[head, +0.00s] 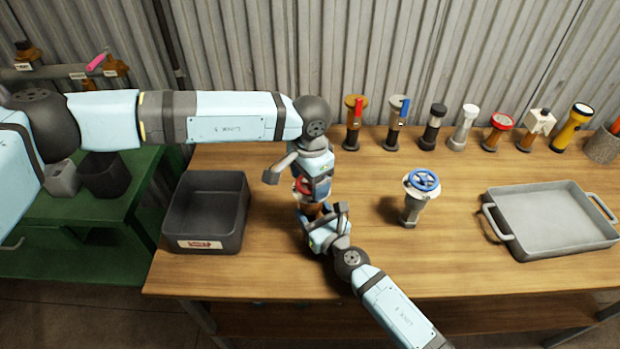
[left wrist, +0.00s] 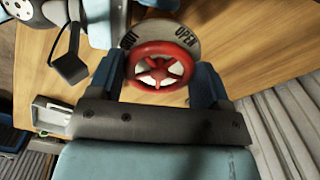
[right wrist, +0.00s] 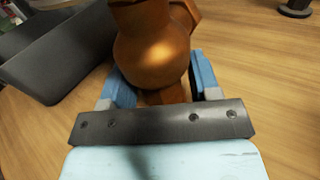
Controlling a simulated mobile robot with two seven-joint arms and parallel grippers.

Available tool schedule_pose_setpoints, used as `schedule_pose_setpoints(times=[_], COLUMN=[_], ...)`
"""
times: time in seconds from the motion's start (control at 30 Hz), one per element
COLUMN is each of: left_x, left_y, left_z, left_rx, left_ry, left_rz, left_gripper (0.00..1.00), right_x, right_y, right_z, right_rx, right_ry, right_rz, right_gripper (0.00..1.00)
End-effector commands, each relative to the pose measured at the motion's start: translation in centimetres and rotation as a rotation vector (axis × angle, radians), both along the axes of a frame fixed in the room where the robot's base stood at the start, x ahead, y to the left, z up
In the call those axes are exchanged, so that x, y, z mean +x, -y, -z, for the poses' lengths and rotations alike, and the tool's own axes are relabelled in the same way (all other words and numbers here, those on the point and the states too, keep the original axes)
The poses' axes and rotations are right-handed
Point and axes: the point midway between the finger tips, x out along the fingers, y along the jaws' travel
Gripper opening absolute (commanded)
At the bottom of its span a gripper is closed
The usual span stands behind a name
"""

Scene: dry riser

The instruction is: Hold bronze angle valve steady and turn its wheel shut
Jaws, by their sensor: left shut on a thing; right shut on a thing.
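The bronze angle valve (right wrist: 150,55) stands on the wooden table, mostly hidden behind my grippers in the head view. Its red wheel (left wrist: 160,66) sits over a pale round plate (left wrist: 184,38) marked OPEN, with a second word partly hidden. My left gripper (head: 304,187) comes from above and is shut on the red wheel, one finger on either side of the rim. My right gripper (right wrist: 160,85) is low at the front and is shut on the lower bronze body, which fills the gap between its fingers.
A dark grey bin (head: 206,213) stands left of the valve. A blue-wheeled valve (head: 412,198) stands to the right, then a grey metal tray (head: 552,222). Several valves and a yellow torch (head: 571,128) line the back edge. Table between bin and tray is otherwise clear.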

Motion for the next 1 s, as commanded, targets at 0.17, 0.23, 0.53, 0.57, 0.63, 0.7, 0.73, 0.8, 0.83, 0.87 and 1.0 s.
schedule_pose_setpoints(times=[0.17, 0.23, 0.53, 0.57, 0.63, 0.7, 0.73, 0.8, 0.83, 0.87, 1.0], left_x=[0.08, 0.08, 0.08, 0.08, 0.08, 0.08, 0.08, 0.08, 0.08, 0.07, 0.06], left_y=[-0.07, -0.07, -0.07, -0.07, -0.07, -0.07, -0.07, -0.07, -0.07, -0.06, -0.04], left_z=[-0.05, -0.05, -0.05, -0.05, -0.05, -0.05, -0.05, -0.05, -0.04, -0.04, -0.02], left_rx=[0.001, 0.0, 0.001, 0.001, 0.001, 0.001, 0.001, 0.001, 0.0, 0.0, 0.0], left_ry=[0.001, 0.001, 0.0, 0.0, 0.0, 0.0, 0.0, 0.0, 0.001, 0.001, 0.001], left_rz=[0.054, 0.067, 0.082, 0.082, 0.082, 0.082, 0.082, 0.081, 0.081, 0.081, 0.082], left_gripper=[0.48, 0.48, 0.48, 0.48, 0.48, 0.48, 0.48, 0.88, 0.94, 0.97, 0.97], right_x=[0.0, 0.0, 0.0, 0.0, 0.0, 0.0, 0.01, 0.0, 0.0, 0.0, -0.01], right_y=[0.12, 0.12, 0.12, 0.12, 0.12, 0.12, 0.13, 0.12, 0.12, 0.12, 0.1], right_z=[0.14, 0.14, 0.15, 0.15, 0.15, 0.15, 0.14, 0.14, 0.14, 0.14, 0.13], right_rx=[0.0, 0.0, 0.0, 0.0, 0.0, 0.0, 0.0, 0.0, -0.001, -0.001, -0.001], right_ry=[-0.002, -0.002, -0.002, -0.002, -0.002, -0.002, -0.002, -0.002, -0.002, -0.002, -0.002], right_rz=[0.002, 0.002, 0.002, 0.002, 0.002, 0.002, 0.002, 0.002, 0.002, 0.002, 0.001], right_gripper=[0.15, 0.15, 0.15, 0.15, 0.15, 0.15, 0.15, 0.15, 0.15, 0.15, 0.15])
